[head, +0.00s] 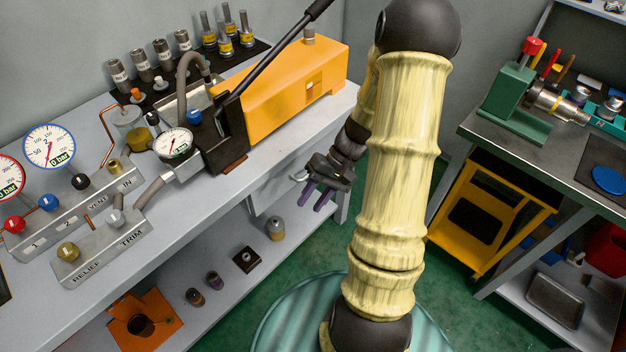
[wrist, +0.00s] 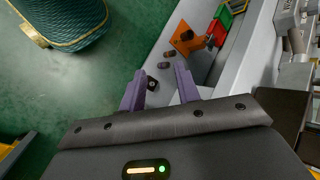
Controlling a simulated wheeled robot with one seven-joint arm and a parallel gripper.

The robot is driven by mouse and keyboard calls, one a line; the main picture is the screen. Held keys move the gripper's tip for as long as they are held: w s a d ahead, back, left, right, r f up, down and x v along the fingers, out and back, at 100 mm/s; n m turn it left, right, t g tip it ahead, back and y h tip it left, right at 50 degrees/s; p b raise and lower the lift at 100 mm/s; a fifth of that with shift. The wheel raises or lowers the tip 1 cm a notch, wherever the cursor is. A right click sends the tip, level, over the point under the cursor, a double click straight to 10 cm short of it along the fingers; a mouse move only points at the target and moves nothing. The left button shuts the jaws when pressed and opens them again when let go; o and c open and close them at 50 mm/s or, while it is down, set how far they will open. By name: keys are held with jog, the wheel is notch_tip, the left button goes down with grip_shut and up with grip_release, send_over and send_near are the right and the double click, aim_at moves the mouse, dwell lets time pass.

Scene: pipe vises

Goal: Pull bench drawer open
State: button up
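The bench drawer (head: 268,197) is a light grey box under the right part of the long grey bench. A small pale handle (head: 299,176) shows on it, partly hidden behind my gripper. The drawer looks shut, though its front is partly covered. My gripper (head: 311,203) is beside the drawer, on the aisle side, close to the handle; I cannot tell whether they touch. The drawer handle cannot be made out in the wrist view.
The bench top (head: 130,253) carries gauges, valve blocks and an orange pump (head: 295,85). A lower shelf (head: 225,283) holds an orange bracket and small parts. A yellow cart (head: 480,225) and a second bench stand at right.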

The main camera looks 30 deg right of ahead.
jog(key=w+d+f+m+t+y+b, duration=0.1)
jog(key=d+f+m+t+y+b, duration=0.1)
jog(key=d+f+t+b, duration=0.2)
jog(key=w+d+f+m+t+y+b, duration=0.2)
jog(key=d+f+t+b, duration=0.3)
jog(key=d+f+t, duration=0.4)
jog(key=d+m+t+y, duration=0.1)
jog(key=d+t, duration=0.2)
jog(key=d, duration=0.3)
jog(key=shift+w+d+f+y, duration=0.2)
jog(key=shift+d+f+y, duration=0.1)
jog(key=shift+d+f, duration=0.1)
jog(key=x, duration=1.7)
jog(key=shift+w+a, duration=0.15)
grip_shut()
